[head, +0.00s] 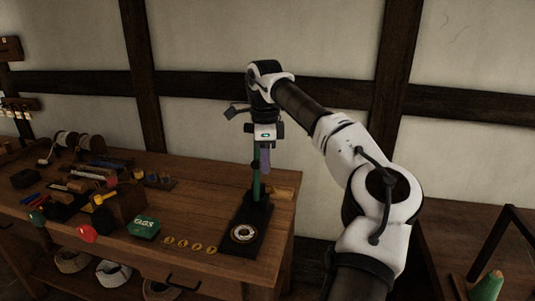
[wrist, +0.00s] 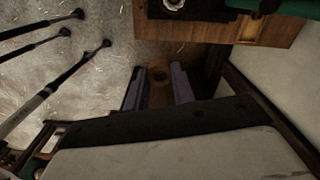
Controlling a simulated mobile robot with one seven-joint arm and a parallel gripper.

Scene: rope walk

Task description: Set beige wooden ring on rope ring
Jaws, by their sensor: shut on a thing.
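My gripper (head: 265,168) hangs pointing down above the back right of the workbench, beside a green upright post. In the wrist view its two purple fingers (wrist: 157,88) are shut on a brownish ring-shaped thing, the beige wooden ring (wrist: 158,75). In the head view the ring is too small and dark to make out. The rope ring (head: 243,233) looks like a pale round coil lying on the black base near the bench's front right. It also shows partly at the top edge of the wrist view (wrist: 174,4). The held ring is apart from it.
The green post (head: 257,184) stands on the black base (head: 234,246). A green tin (head: 144,228), several yellow discs (head: 190,245) and a cluttered tool area lie to the left on the workbench (head: 205,210). A second table with a green cone (head: 487,286) stands at the right.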

